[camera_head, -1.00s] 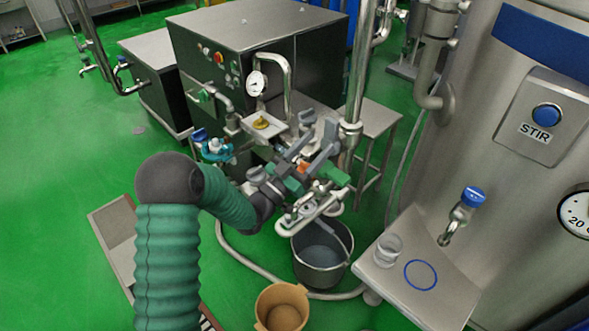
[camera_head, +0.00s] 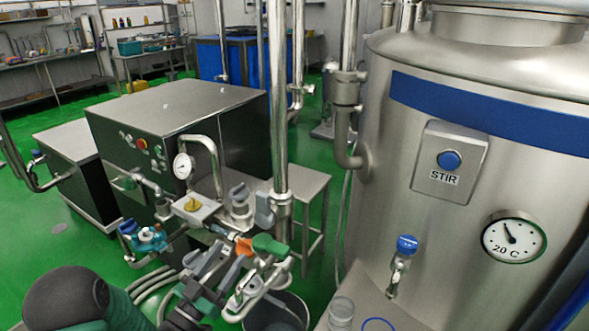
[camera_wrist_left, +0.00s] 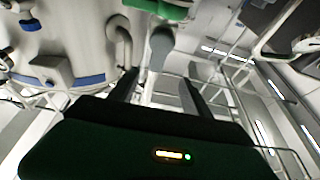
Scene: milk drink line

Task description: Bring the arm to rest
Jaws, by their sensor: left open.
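My left arm comes in from the lower left in the head view. Its gripper (camera_head: 222,268) is beside the pipe fittings in front of the dark machine, close to an orange handle (camera_head: 244,247) and a green handle (camera_head: 270,246). Whether it touches any fitting there is hard to tell. In the left wrist view the two dark fingers (camera_wrist_left: 158,92) stand apart with nothing held between them. A grey rounded part (camera_wrist_left: 161,42) and a green handle (camera_wrist_left: 160,8) show beyond them. My right gripper is in neither view.
A steel tank (camera_head: 400,200) with a blue STIR button (camera_head: 449,160), a dial (camera_head: 513,238) and a blue-topped tap (camera_head: 407,245) stands at right. A clear cup (camera_head: 341,312) is on its ledge. A bucket (camera_head: 275,315) is under the fittings. Green floor is open at left.

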